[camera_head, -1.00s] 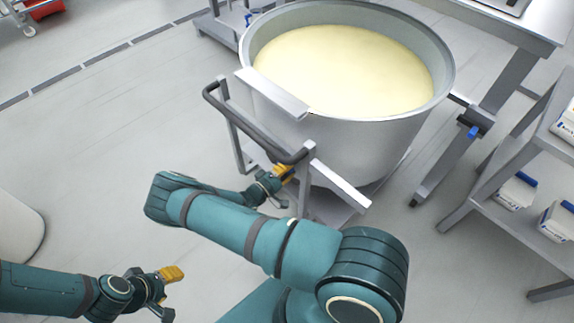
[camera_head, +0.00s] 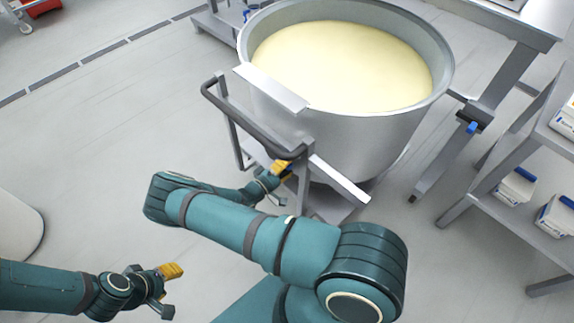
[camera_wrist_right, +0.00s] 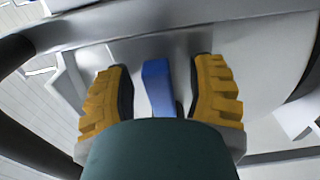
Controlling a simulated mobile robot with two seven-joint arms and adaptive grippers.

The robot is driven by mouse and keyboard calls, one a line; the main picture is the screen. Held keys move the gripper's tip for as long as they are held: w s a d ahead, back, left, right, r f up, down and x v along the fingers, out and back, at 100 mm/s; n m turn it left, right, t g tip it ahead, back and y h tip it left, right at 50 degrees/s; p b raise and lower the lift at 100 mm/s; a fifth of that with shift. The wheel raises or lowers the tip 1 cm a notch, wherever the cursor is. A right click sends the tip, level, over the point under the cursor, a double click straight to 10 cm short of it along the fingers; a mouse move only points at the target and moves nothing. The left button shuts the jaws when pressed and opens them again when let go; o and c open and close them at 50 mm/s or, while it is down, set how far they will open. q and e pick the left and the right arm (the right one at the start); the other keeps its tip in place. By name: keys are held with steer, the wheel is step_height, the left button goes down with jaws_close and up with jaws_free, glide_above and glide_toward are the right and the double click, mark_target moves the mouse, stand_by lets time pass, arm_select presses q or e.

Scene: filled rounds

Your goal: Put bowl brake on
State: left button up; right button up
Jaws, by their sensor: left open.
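The large metal bowl (camera_head: 262,108) is filled with pale yellow dough and stands on a wheeled frame with a dark push handle (camera_head: 255,130). In the right wrist view a blue lever (camera_wrist_right: 158,88), which looks like the bowl brake, lies between the yellow fingers of my right gripper (camera_wrist_right: 160,92). Gaps show on both sides of it, so the gripper is open around it. In the head view my right gripper (camera_head: 280,169) is low beside the frame, and I cannot make out the lever there. My left gripper (camera_head: 169,290) is open and empty at lower left, away from the bowl.
The handle and frame bars stand close around my right gripper. A grey shelf rack (camera_head: 508,228) with white, blue-topped packages is at right. A metal stand with a blue part (camera_head: 472,128) is right of the bowl.

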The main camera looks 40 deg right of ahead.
steer(key=shift+a, duration=0.1)
steer(key=s+a, duration=0.1)
steer(key=a, duration=1)
steer(key=shift+a, duration=0.4)
